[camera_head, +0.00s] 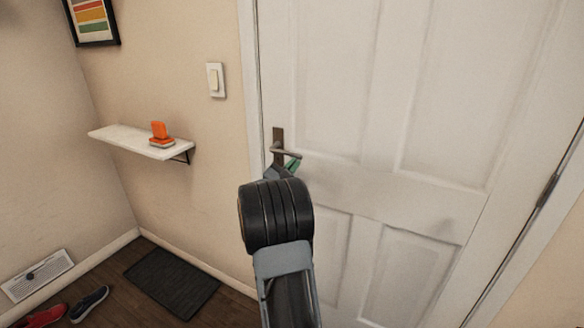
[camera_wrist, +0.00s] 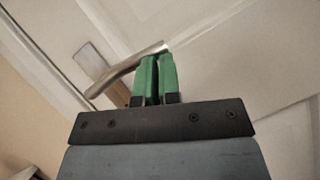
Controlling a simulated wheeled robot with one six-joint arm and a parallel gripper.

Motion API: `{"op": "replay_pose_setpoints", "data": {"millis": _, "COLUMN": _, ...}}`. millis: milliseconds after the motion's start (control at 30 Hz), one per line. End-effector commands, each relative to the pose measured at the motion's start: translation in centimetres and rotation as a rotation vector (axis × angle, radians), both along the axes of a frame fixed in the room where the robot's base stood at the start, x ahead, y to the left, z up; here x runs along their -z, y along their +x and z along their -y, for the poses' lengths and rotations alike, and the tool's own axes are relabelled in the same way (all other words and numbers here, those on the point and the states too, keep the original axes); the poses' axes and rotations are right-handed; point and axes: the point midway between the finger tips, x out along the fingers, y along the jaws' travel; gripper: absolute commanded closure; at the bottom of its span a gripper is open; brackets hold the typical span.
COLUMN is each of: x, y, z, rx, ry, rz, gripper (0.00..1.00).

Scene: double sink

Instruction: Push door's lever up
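The white door (camera_head: 340,110) is closed and fills the right of the head view. Its metal lever (camera_head: 288,152) sticks out to the right from a dark upright backplate (camera_head: 278,138) near the door's left edge. In the wrist view the lever (camera_wrist: 125,72) runs slantwise to just beyond the fingertips. My gripper (camera_head: 292,164) has green fingers just under the lever's free end. In the wrist view my gripper (camera_wrist: 157,58) has its fingers side by side, shut with nothing between them. I cannot tell whether they touch the lever. My wrist hides part of the door below.
A white wall shelf (camera_head: 125,138) with an orange object (camera_head: 160,133) is left of the door. A light switch (camera_head: 215,80) is on the wall. A dark mat (camera_head: 172,281) and shoes (camera_head: 88,304) lie on the floor.

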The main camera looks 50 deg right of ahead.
Motion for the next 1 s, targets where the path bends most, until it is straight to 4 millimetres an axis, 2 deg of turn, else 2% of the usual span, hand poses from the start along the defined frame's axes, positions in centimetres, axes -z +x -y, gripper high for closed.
{"op": "replay_pose_setpoints", "data": {"millis": 367, "x": 0.4, "y": -0.2, "z": 0.1, "rx": 0.007, "ry": 0.004, "rz": 0.002, "gripper": 1.0}}
{"op": "replay_pose_setpoints", "data": {"millis": 567, "x": 2.7, "y": 0.1, "z": -0.9, "rx": 0.0, "ry": 0.001, "rz": 0.001, "gripper": 1.0}}
{"op": "replay_pose_setpoints", "data": {"millis": 667, "x": 4.5, "y": 0.2, "z": -1.6, "rx": -0.002, "ry": -0.001, "rz": 0.0, "gripper": 1.0}}
{"op": "replay_pose_setpoints", "data": {"millis": 733, "x": 4.4, "y": 0.1, "z": -2.9, "rx": -0.005, "ry": -0.001, "rz": -0.001, "gripper": 1.0}}
{"op": "replay_pose_setpoints", "data": {"millis": 1000, "x": 6.7, "y": -0.7, "z": -7.4, "rx": -0.004, "ry": -0.001, "rz": -0.002, "gripper": 1.0}}
